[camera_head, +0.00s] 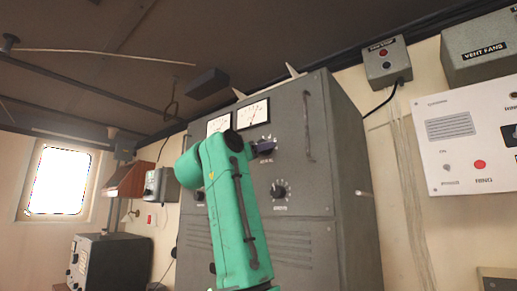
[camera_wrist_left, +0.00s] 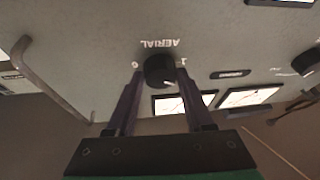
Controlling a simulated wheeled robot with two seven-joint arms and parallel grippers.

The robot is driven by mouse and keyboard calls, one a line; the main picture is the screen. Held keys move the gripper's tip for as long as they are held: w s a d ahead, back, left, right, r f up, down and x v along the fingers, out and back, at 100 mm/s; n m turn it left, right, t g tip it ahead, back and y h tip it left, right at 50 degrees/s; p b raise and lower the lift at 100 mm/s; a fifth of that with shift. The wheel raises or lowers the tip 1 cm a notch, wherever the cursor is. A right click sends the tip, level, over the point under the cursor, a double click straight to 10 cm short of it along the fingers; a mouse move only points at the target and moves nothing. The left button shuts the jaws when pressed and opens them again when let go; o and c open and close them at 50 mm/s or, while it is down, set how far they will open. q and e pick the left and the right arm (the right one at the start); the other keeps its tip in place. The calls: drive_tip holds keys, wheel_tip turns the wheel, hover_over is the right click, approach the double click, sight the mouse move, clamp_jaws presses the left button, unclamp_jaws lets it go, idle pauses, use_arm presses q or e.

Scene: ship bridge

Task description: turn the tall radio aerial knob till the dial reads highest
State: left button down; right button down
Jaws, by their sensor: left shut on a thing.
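The tall grey radio cabinet (camera_head: 300,175) stands in the middle of the head view. The black aerial knob (camera_wrist_left: 158,69) sits under the word AERIAL, upside down in the left wrist view, between marks 0 and 1. My left gripper (camera_wrist_left: 160,76) has a finger on each side of the knob and is shut on it. Two white dials, the left dial (camera_head: 219,123) and the right dial (camera_head: 253,114), are near the cabinet's top. Their needles are too small to read surely. My right gripper is not in view.
Another black knob (camera_head: 278,190) is lower on the cabinet front. A vertical handle (camera_head: 308,127) stands out on the right of the front. A grey box (camera_head: 387,63) and a white panel with a red button (camera_head: 479,164) are on the right wall.

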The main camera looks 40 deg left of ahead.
use_arm(q)
drive_tip(key=shift+n+y, duration=0.3)
drive_tip(key=shift+n, duration=0.2)
drive_tip(key=shift+d+r+n+g+y+p, duration=0.1)
drive_tip(key=shift+n+g+y+p, duration=0.6)
drive_tip(key=shift+n, duration=0.9)
drive_tip(key=shift+d+r+n+g+y+p, duration=0.1)
drive_tip(key=shift+n+g+y+p, duration=0.3)
drive_tip(key=shift+n+p, duration=0.85)
drive_tip(key=shift+d+r+n+g+y+p, duration=0.1)
drive_tip(key=shift+n+g+y+p, duration=0.45)
drive_tip(key=shift+n, duration=1.4)
drive_tip(key=shift+f, duration=0.1)
drive_tip(key=shift+a, duration=0.1)
drive_tip(key=shift+c, duration=1.4)
unclamp_jaws()
